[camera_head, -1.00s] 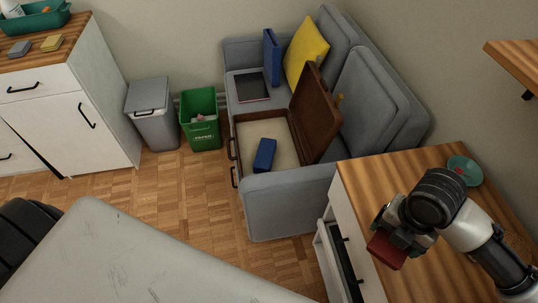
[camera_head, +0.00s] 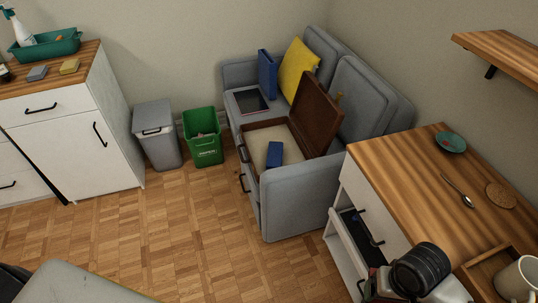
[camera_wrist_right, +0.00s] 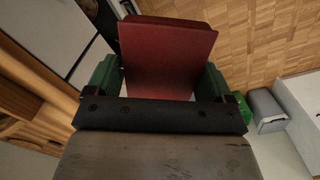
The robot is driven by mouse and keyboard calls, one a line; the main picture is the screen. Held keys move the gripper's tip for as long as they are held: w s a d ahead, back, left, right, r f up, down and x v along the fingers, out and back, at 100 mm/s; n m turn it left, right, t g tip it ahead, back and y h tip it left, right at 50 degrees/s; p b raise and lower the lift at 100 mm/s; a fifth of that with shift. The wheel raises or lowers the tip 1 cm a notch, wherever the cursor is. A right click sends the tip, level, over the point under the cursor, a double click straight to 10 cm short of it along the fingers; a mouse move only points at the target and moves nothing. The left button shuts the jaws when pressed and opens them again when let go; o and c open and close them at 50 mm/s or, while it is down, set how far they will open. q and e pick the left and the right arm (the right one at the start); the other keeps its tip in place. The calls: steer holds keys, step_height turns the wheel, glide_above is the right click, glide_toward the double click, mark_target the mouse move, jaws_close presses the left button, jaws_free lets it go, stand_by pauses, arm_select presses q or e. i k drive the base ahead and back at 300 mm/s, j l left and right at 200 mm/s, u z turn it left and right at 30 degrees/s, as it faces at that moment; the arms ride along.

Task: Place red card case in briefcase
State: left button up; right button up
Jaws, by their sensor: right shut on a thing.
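The red card case (camera_wrist_right: 168,50) is held between the green fingers of my right gripper (camera_wrist_right: 157,80) in the right wrist view. In the head view, only part of my right arm shows at the bottom edge, and the case is out of sight. The brown briefcase (camera_head: 318,115) lies open on the grey sofa, its lid tilted up against the backrest. A dark blue case (camera_head: 275,154) lies inside on its pale lining. The held case is well apart from the briefcase. My left gripper is not in view.
A wooden-topped cabinet (camera_head: 411,185) stands right of the sofa (camera_head: 290,205), with a spoon (camera_head: 458,191) and a teal dish (camera_head: 451,141) on it. Grey (camera_head: 156,137) and green (camera_head: 203,139) bins stand left of the sofa. The parquet floor (camera_head: 150,225) in front is clear.

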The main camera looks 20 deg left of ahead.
mark_target(265, 139)
steer(key=i+j+z, duration=0.1)
steer(key=i+j, duration=0.15)
steer(key=j, duration=0.15)
steer(key=i+j+z, duration=0.1)
steer(key=i+j, duration=0.15)
steer(key=j, duration=0.2)
steer(key=i+j+z, duration=0.1)
steer(key=j, duration=0.4)
steer(key=i+j, duration=0.35)
steer(key=i+j+z, duration=0.15)
steer(key=j, duration=0.45)
steer(key=i+j+z, duration=0.1)
steer(key=j, duration=0.4)
steer(key=i+j+z, duration=0.1)
steer(key=i+j, duration=0.2)
steer(key=j, duration=0.2)
steer(key=i+j+z, duration=0.1)
steer(key=j, duration=0.4)
